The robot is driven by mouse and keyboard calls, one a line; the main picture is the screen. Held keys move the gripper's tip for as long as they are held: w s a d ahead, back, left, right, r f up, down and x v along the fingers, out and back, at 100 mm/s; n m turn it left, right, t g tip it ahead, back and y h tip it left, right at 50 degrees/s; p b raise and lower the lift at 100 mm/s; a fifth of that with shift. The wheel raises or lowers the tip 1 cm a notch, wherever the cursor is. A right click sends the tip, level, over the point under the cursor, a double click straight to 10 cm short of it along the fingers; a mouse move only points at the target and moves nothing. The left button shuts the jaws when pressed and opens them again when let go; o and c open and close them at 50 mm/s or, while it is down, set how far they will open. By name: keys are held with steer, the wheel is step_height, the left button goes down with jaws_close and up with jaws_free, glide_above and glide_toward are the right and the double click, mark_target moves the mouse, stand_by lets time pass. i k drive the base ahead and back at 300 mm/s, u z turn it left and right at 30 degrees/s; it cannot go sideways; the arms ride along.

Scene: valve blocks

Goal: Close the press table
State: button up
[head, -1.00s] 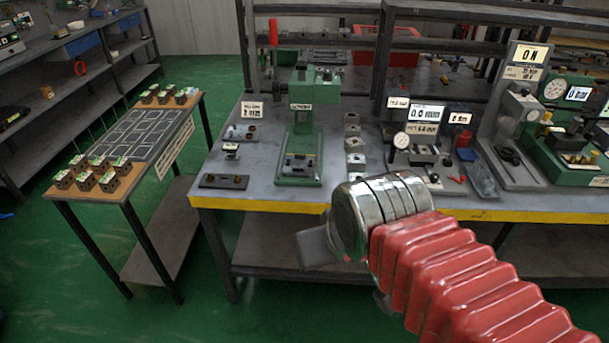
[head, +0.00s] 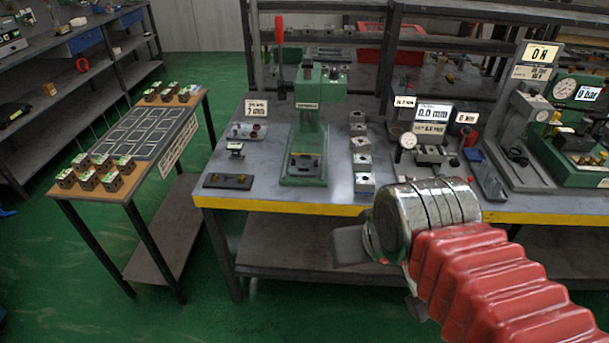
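The green press (head: 308,120) stands on the grey workbench with its red lever (head: 279,30) upright at its left. The press base (head: 303,176) has a dark part with a brassy strip on it; whether its table is open or closed is too small to tell. My arm enters from the lower right, with a red ribbed sleeve and a shiny metal wrist. The grey end of my gripper (head: 352,246) shows left of the wrist, in front of the bench edge and apart from the press. Its fingers are mostly hidden behind the wrist, so its opening is unclear.
Several metal blocks (head: 362,162) stand in a row right of the press. A dark plate (head: 228,181) lies at the front left of the bench. The yellow bench edge (head: 290,208) runs below. A side table (head: 130,145) with valve blocks stands left, across a green floor gap.

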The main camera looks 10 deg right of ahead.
mark_target(306, 166)
steer(key=z, duration=0.05)
steer(key=i, duration=1)
steer(key=u, duration=0.05)
steer(key=k, duration=1.3)
steer(key=u, duration=0.45)
steer(key=i, duration=0.75)
steer(key=u, duration=0.45)
steer(key=i, duration=0.65)
steer(key=z, duration=0.2)
